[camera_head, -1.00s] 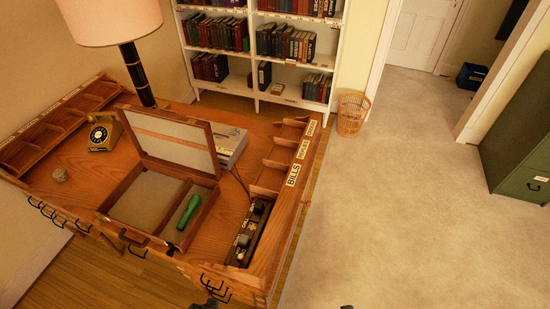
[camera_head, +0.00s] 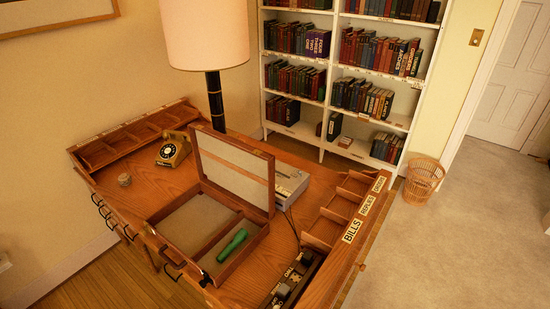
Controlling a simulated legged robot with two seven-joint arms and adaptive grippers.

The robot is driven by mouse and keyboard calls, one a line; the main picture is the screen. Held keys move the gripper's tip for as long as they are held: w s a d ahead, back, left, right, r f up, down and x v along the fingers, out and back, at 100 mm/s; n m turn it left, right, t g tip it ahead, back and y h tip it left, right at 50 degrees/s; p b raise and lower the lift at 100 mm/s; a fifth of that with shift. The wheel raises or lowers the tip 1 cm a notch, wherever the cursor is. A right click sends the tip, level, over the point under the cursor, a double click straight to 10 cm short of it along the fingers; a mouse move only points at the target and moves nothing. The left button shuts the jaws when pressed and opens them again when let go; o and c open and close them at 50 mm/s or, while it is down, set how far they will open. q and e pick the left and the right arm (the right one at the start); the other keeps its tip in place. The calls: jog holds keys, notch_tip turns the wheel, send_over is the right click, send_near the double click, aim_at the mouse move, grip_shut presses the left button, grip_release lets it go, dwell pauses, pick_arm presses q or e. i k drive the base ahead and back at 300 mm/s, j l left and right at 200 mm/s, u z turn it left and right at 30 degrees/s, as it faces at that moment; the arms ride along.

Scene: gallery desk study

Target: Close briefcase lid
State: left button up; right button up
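The wooden briefcase (camera_head: 262,238) lies on the desk with its lid (camera_head: 236,168) raised, standing roughly upright and leaning slightly back. The lid's inner side has a pale lining. The base has a divider, with a pale lined compartment (camera_head: 198,222) on the left and a narrower one on the right. A green cylindrical object (camera_head: 232,245) lies in the right compartment. The handle and dark latches show on the near edge. Neither of my grippers can be made out in the head view.
A lamp (camera_head: 205,35) and a rotary telephone (camera_head: 173,150) stand behind and left of the briefcase. A grey machine (camera_head: 291,183) sits just behind the lid. Wooden organisers (camera_head: 345,215) line the right edge. A wicker basket (camera_head: 424,178) stands on the floor.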

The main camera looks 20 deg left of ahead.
aim_at(244, 173)
jog(key=l+z, duration=0.1)
jog(key=z, duration=0.8)
jog(key=i+l+z, duration=0.15)
jog(key=i+l, duration=0.2)
jog(key=l, duration=0.2)
jog(key=i+l+z, duration=0.15)
jog(key=i+l, duration=0.2)
jog(key=l, duration=0.15)
jog(key=i+l+u, duration=0.1)
jog(key=i+u, duration=0.3)
jog(key=i+l+u, duration=0.25)
jog(key=i+u, duration=0.35)
jog(key=u, duration=0.25)
jog(key=i+u, duration=0.25)
jog(key=u, duration=0.25)
jog(key=i+l+u, duration=0.15)
jog(key=u, duration=0.3)
jog(key=i+l+u, duration=0.2)
jog(key=u, duration=0.3)
jog(key=i+l+u, duration=0.2)
jog(key=u, duration=0.25)
jog(key=i+l+u, duration=0.5)
jog(key=u, duration=0.2)
jog(key=i+l+u, duration=0.3)
jog(key=l, duration=0.15)
jog(key=k, duration=0.1)
